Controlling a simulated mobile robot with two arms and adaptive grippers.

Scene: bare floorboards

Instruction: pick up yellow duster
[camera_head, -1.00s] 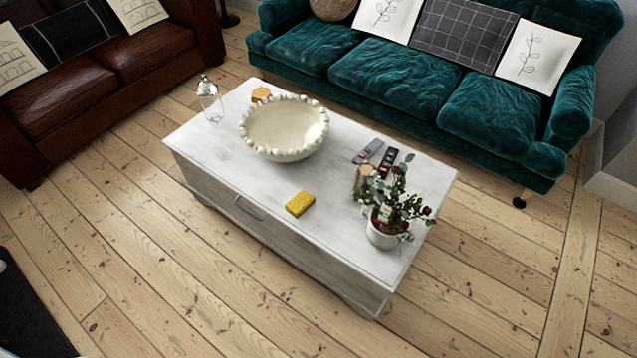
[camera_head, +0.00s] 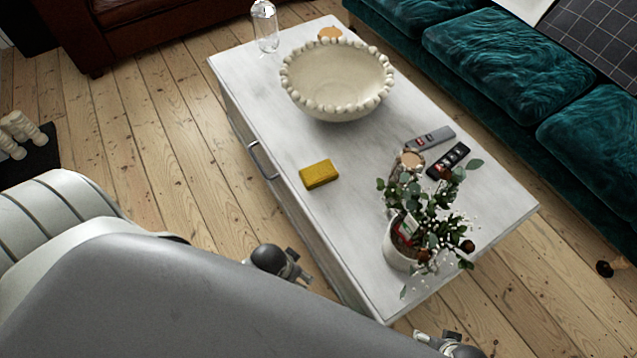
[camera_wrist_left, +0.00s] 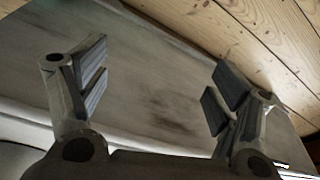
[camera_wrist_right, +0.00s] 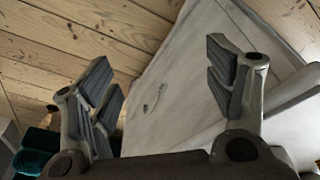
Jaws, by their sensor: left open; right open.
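The yellow duster (camera_head: 319,175), a small block-like pad, lies flat on the white coffee table (camera_head: 290,205) near its drawer-side edge. My left gripper (camera_head: 283,264) shows in the head view beside the table's front, below and left of the duster and apart from it. In the left wrist view its jaws (camera_wrist_left: 155,88) are open and empty. My right gripper (camera_head: 450,345) only partly shows at the bottom edge of the head view. Its jaws (camera_wrist_right: 164,84) are open and empty in the right wrist view. The duster is not visible in either wrist view.
A beaded bowl (camera_head: 338,108) stands behind the duster. Two remotes (camera_head: 430,138), (camera_head: 448,160) and a potted plant (camera_head: 400,250) are to its right. A glass lantern (camera_head: 265,30) is at the far end. A teal sofa (camera_head: 490,65) stands beyond. The tabletop around the duster is clear.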

